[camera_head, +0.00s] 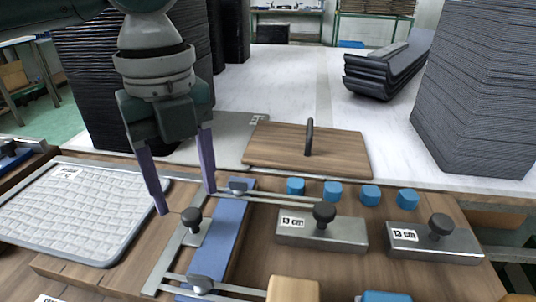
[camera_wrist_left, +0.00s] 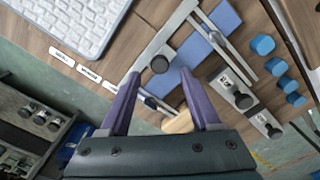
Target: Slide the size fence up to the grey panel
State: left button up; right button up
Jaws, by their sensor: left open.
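The size fence (camera_head: 172,255) is a narrow metal bar with a round black knob (camera_head: 191,216), lying beside a blue strip (camera_head: 228,230). In the left wrist view the fence (camera_wrist_left: 141,62) and its knob (camera_wrist_left: 159,64) also show. The pale grey panel (camera_head: 75,205), with a grid texture and rounded rim, lies left of the fence, with bare wood between them. My left gripper (camera_head: 187,201) is open, pointing down, its fingers to either side of the knob in the picture. In the left wrist view the gripper (camera_wrist_left: 157,78) is empty. My right gripper is not in view.
Two metal blocks (camera_head: 320,233) (camera_head: 433,243) with black knobs and size labels stand to the right. Several blue cylinders (camera_head: 333,191) stand behind them. A wooden board (camera_head: 307,150) with a dark handle lies farther back. Tall dark stacks (camera_head: 480,90) flank the white surface.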

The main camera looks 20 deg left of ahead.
aim_at(191, 213)
pick_arm(q)
jog(key=shift+f+b, duration=0.3)
jog(key=shift+f, duration=1.55)
grip_shut()
